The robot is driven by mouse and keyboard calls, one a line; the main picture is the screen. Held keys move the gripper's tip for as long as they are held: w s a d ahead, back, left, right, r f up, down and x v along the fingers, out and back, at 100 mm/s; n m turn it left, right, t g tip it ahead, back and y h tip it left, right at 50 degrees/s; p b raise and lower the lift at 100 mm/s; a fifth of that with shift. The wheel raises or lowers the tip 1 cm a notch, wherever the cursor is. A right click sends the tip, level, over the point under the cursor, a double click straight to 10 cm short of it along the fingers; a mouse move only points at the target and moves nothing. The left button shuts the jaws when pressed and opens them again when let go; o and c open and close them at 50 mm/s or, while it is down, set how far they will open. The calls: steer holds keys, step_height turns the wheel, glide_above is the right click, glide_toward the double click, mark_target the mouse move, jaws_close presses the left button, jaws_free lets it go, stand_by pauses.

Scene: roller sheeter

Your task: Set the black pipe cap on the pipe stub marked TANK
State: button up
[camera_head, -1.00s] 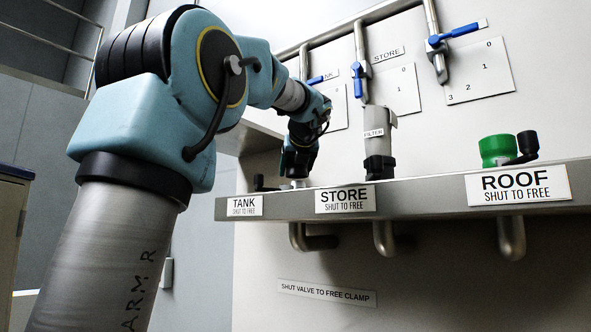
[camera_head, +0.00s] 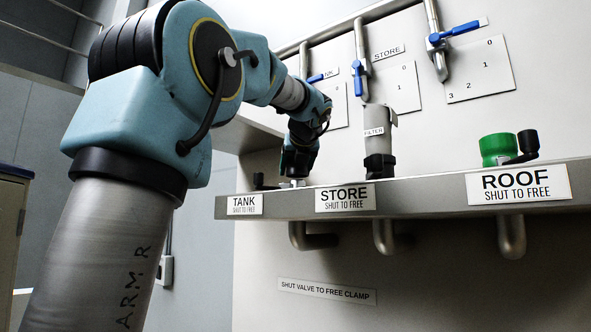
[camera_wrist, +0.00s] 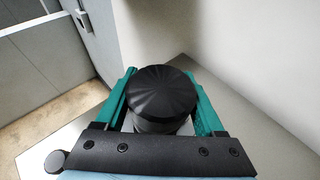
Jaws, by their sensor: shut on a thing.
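My gripper (camera_head: 294,178) is over the TANK end of the steel shelf, pointing down. In the wrist view my gripper (camera_wrist: 161,100) is shut on the black pipe cap (camera_wrist: 162,88), a ribbed round cap between its two teal fingers. The cap cannot be made out in the head view. The TANK label (camera_head: 245,204) is on the shelf's front edge at the left. The TANK stub is hardly visible under my gripper, and I cannot tell whether the cap touches it. A small black clamp handle (camera_head: 262,182) is just left of my gripper.
The grey FILTER part (camera_head: 378,134) stands in a black clamp at STORE, right of my gripper. A green cap (camera_head: 495,149) with a black handle beside it sits at ROOF. Blue-handled valves (camera_head: 452,34) and pipes are on the wall behind. The steel shelf (camera_head: 420,200) between STORE and ROOF is clear.

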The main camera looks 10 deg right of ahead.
steer(key=shift+f, duration=0.5)
stand_by(0.4)
steer(key=shift+f, duration=0.3)
steer(key=shift+f+b, duration=0.15)
steer(key=shift+b, duration=0.15)
steer(key=shift+f+b, duration=0.3)
steer(key=shift+f, duration=0.25)
steer(key=shift+f, duration=0.25)
stand_by(0.5)
steer(key=o, duration=1.4)
steer(key=shift+c, duration=0.2)
steer(key=b+v, duration=0.2)
steer(key=v, duration=0.9)
steer(key=shift+w+b, duration=0.1)
steer(key=shift+b, duration=0.25)
